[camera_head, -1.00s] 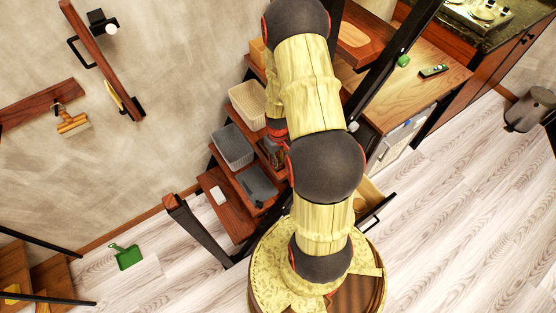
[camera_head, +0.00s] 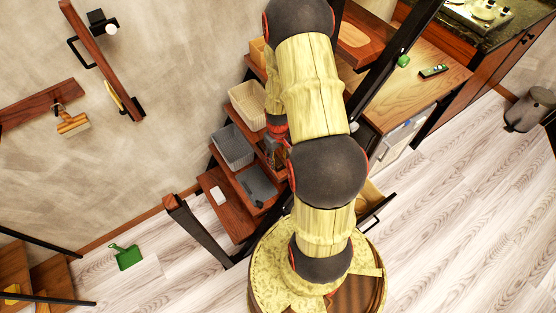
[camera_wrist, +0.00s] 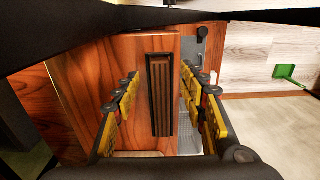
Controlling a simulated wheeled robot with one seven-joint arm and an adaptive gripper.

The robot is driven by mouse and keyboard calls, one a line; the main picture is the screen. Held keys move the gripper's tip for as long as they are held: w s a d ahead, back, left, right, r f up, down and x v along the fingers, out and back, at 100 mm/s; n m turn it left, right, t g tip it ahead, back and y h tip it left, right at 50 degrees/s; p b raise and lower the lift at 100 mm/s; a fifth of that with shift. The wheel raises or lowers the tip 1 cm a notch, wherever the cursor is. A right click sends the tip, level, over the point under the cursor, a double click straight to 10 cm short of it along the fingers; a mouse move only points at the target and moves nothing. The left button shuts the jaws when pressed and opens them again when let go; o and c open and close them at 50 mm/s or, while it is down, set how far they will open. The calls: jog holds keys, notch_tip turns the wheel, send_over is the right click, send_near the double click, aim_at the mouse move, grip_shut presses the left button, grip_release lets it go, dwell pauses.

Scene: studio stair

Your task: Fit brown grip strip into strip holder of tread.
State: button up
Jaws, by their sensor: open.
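In the wrist view, a long black-edged piece with brown ribs (camera_wrist: 161,95) lies on a reddish-brown wooden tread (camera_wrist: 120,62). It looks like the brown grip strip inside the dark holder frame; I cannot tell how fully it is seated. My gripper (camera_wrist: 162,92) is open, with one yellow-and-black finger to each side of the strip and nothing held. The fingers look apart from the strip. In the head view, my gripper (camera_head: 274,152) is over the stair treads, partly hidden behind my arm, and the strip is not clear there.
A grey basket (camera_head: 233,147) and a cream basket (camera_head: 248,103) stand on treads close left of my gripper. A grey tray (camera_head: 257,187) and a white item (camera_head: 218,196) lie on lower treads. A dark post (camera_head: 198,228) rises at the front. An open drawer (camera_head: 372,198) is at right.

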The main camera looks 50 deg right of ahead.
notch_tip(320, 180, up, 10)
dwell(0.4)
jog(key=shift+r, duration=0.1)
jog(key=w+a+r+n+t, duration=0.1)
jog(key=a+r, duration=0.6)
jog(key=r, duration=0.4)
jog(key=w+a+r+t, duration=0.1)
jog(key=a+r+t, duration=0.1)
jog(key=a+r, duration=0.7)
jog(key=s+a+r+n+t, duration=0.1)
jog(key=s+a+r+t, duration=0.1)
jog(key=s+a+r, duration=0.7)
notch_tip(320, 180, up, 3)
jog(key=shift+s+a+r+n+t, duration=0.2)
jog(key=shift+s+a+n+t, duration=0.1)
jog(key=shift+s, duration=0.5)
